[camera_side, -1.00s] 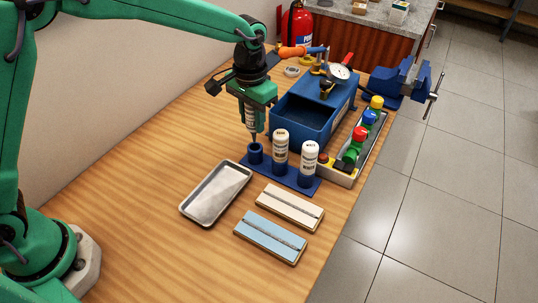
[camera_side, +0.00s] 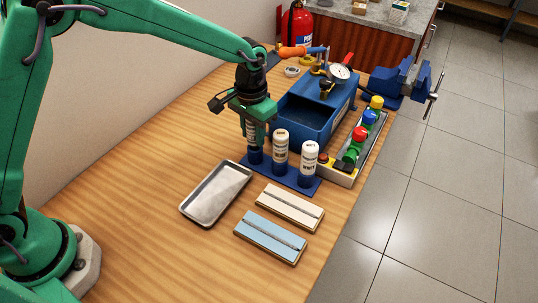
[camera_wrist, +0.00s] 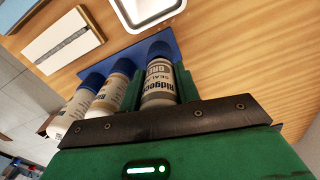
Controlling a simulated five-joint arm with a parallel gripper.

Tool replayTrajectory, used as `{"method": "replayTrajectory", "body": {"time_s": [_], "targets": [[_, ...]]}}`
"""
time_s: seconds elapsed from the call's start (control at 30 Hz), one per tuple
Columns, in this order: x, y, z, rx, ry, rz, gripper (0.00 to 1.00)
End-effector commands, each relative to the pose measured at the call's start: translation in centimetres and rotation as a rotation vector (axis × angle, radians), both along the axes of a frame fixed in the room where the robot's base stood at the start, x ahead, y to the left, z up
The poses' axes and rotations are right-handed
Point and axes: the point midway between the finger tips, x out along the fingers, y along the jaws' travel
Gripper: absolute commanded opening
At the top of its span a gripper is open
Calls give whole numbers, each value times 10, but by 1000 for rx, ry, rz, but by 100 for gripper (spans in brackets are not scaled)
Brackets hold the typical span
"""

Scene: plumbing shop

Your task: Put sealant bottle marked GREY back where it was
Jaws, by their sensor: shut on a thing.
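My gripper (camera_side: 256,132) is shut on the sealant bottle marked GREY (camera_wrist: 160,82); the wrist view shows part of that label between the fingers. The grey bottle (camera_side: 251,130) is upright, with its lower end in the left cup (camera_side: 255,157) of the blue rack (camera_side: 300,189). I cannot tell whether it rests on the cup's bottom. Two more white bottles stand in the rack's other cups: the middle bottle (camera_side: 280,148) and the bottle marked WHITE (camera_side: 309,157). In the wrist view the middle bottle is close beside my finger.
A metal tray (camera_side: 215,194) lies left of the rack. The left front table is clear.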

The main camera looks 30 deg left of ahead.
Motion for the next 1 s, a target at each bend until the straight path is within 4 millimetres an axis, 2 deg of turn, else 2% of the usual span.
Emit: {"method": "replayTrajectory", "body": {"time_s": [0.5,0.53,0.6,0.63,1.0], "targets": [[0,0,-8,0,0,0,19],[0,0,-8,0,0,0,38],[0,0,-8,0,0,0,52],[0,0,-8,0,0,0,54],[0,0,-6,0,0,0,54]]}}
